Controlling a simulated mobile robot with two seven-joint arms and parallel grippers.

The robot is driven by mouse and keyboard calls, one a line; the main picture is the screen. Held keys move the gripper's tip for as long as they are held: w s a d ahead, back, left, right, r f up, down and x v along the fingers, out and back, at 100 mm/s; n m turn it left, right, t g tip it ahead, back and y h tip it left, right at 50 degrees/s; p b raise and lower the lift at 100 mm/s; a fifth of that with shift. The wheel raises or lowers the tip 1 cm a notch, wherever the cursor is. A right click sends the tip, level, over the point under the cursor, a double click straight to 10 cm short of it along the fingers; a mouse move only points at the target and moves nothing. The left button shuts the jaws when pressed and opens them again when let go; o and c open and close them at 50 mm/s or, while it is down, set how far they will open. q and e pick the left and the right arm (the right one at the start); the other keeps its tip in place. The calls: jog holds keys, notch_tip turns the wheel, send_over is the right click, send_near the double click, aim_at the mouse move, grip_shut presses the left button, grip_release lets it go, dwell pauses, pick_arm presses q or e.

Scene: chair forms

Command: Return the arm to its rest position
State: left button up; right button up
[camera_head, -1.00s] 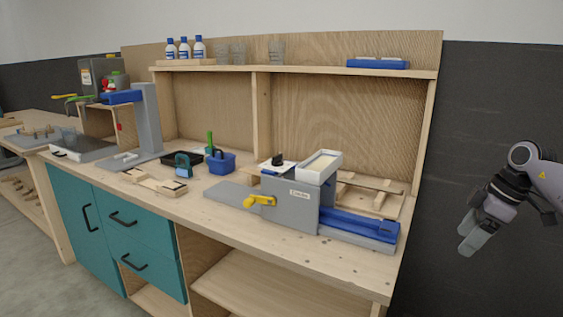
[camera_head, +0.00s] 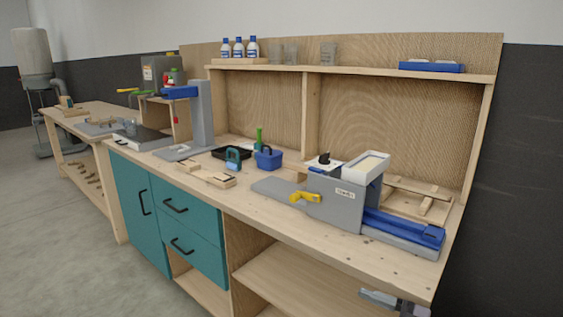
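My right gripper (camera_head: 378,299) shows only in part at the bottom edge of the head view, in front of the workbench (camera_head: 345,236) and below its top. It is clear of the things on the bench. Its finger opening is too small and cut off to judge. The rest of the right arm is out of the picture. My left gripper and arm are not in view.
A grey machine with a yellow handle (camera_head: 305,197) and blue slide (camera_head: 403,226) stands near the bench's right end. A blue basket (camera_head: 268,158) and wooden pieces (camera_head: 207,176) lie to its left. Teal drawers (camera_head: 190,221) are below. Floor at left is clear.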

jog(key=s+d+f+m+h, duration=0.2)
jog(key=s+f+m+h, duration=0.4)
jog(key=s+f, duration=0.3)
jog(key=s+d+f+m+h, duration=0.2)
jog(key=s+f+m+h, duration=0.5)
jog(key=s+f, duration=0.3)
jog(key=shift+s+f+t, duration=0.15)
jog(key=shift+s+t, duration=0.25)
jog(key=shift+s, duration=0.75)
